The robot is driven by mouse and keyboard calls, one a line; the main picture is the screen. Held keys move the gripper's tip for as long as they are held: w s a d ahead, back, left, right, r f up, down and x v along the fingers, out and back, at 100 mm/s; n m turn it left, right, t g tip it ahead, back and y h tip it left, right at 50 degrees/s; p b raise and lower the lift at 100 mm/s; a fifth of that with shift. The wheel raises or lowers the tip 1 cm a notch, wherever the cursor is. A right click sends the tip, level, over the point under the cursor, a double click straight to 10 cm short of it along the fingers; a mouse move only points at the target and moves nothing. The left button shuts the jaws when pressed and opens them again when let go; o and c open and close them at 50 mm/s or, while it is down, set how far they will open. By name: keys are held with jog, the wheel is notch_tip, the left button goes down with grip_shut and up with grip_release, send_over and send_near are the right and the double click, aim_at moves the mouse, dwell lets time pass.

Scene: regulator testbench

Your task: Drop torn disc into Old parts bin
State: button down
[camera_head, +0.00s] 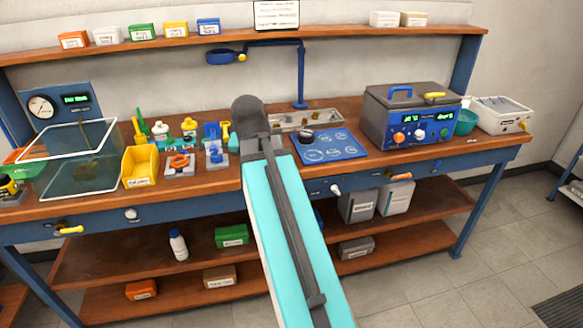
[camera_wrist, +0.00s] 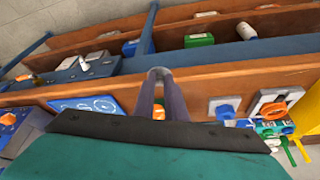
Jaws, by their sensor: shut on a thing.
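My gripper (camera_wrist: 159,80) shows in the wrist view as two dark fingers close together, shut on a small grey thing at their tips. It is too small to make out a tear, but it fits the torn disc. The fingertips are over the front edge of the wooden bench. In the head view my own arm hides the gripper and the disc. A yellow open bin (camera_head: 140,165) with a white label stands on the bench left of my arm. Its label is too small to read, so I cannot tell whether it is the Old parts bin. Its yellow side also shows in the wrist view (camera_wrist: 301,118).
A glass water tank (camera_head: 75,165) stands at the left of the bench. Small tools and orange-knobbed fixtures (camera_head: 180,163) sit right of the yellow bin. A blue mat (camera_head: 328,146), a blue machine (camera_head: 410,120) and a white tub (camera_head: 500,115) are at the right.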

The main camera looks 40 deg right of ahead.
jog(key=w+a+n+y, duration=0.1)
jog(key=w+a+n, duration=0.2)
jog(key=a, duration=0.5)
jog(key=w+a+n+t+y, duration=0.1)
jog(key=w+a+n, duration=0.2)
jog(key=a, duration=0.6)
jog(key=w+a+f+n+y, duration=0.1)
jog(key=w+a+n, duration=0.2)
jog(key=w+a, duration=0.3)
jog(key=shift+a+t, duration=0.3)
jog(key=shift+a, duration=0.95)
